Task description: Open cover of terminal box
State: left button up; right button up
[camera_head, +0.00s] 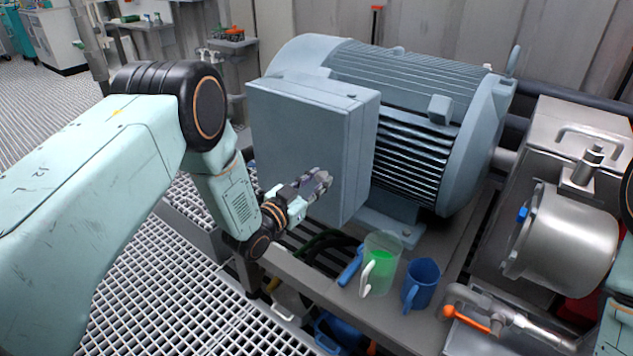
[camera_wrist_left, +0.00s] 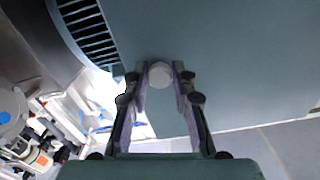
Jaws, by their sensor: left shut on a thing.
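The terminal box (camera_head: 295,135) is a grey-blue box on the side of the large motor, and its cover lies flat against it. My left gripper (camera_head: 322,183) is at the lower part of the cover's front face. In the head view the knob is hidden behind the fingers. My right gripper is not in view.
The motor (camera_head: 410,110) stands behind the box. A clear jug with green liquid (camera_head: 382,258) and a blue jug (camera_head: 424,280) stand on the ledge below, right of my gripper. A steel vessel (camera_head: 565,240) is at right. Grating floor (camera_head: 180,285) is open at left.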

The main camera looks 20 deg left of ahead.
pick_arm(q)
grip_shut()
jog(key=shift+s, duration=0.1)
dwell(0.3)
